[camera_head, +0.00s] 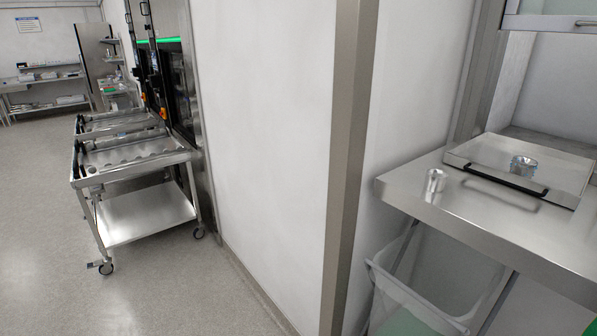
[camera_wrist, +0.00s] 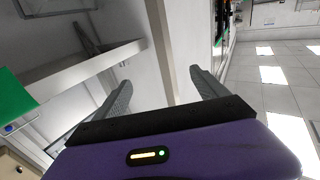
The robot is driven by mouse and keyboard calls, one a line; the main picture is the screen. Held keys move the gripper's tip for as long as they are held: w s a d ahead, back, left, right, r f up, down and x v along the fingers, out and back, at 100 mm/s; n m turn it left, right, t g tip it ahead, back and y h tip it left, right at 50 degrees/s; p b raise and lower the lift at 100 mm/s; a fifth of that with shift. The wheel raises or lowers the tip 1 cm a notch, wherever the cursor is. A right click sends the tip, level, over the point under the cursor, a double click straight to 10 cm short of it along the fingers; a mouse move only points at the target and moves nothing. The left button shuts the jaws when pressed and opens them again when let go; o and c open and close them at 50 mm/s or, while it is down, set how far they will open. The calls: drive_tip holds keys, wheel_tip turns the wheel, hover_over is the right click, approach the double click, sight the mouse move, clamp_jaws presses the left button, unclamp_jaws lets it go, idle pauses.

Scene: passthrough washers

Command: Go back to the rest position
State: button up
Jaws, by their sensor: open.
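My gripper (camera_wrist: 160,98) shows in the wrist view with its two grey fingers spread wide apart and nothing between them. It is open and empty. Beyond the fingers stand a white wall and a metal corner post (camera_wrist: 158,40), with the underside of the steel counter on the left. My gripper does not show in the head view.
A steel counter (camera_head: 480,215) at right holds a small metal cup (camera_head: 434,187) and a handled tray (camera_head: 461,155) bearing another metal piece (camera_head: 523,166). A bin (camera_head: 445,300) stands below. The corner post (camera_head: 350,150) juts out. Steel carts (camera_head: 150,215) stand left; the left floor is clear.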

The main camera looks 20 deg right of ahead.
drive_tip(key=s+a+f+n+g+y, duration=0.1)
drive_tip(key=s+a+f, duration=0.1)
drive_tip(key=s, duration=0.4)
drive_tip(key=s+a+f+g+y, duration=0.2)
drive_tip(key=s+a, duration=0.1)
drive_tip(key=s, duration=0.2)
drive_tip(key=shift+s+a+f+n, duration=0.25)
drive_tip(key=shift+s+a+n, duration=0.05)
drive_tip(key=shift+s+n, duration=0.1)
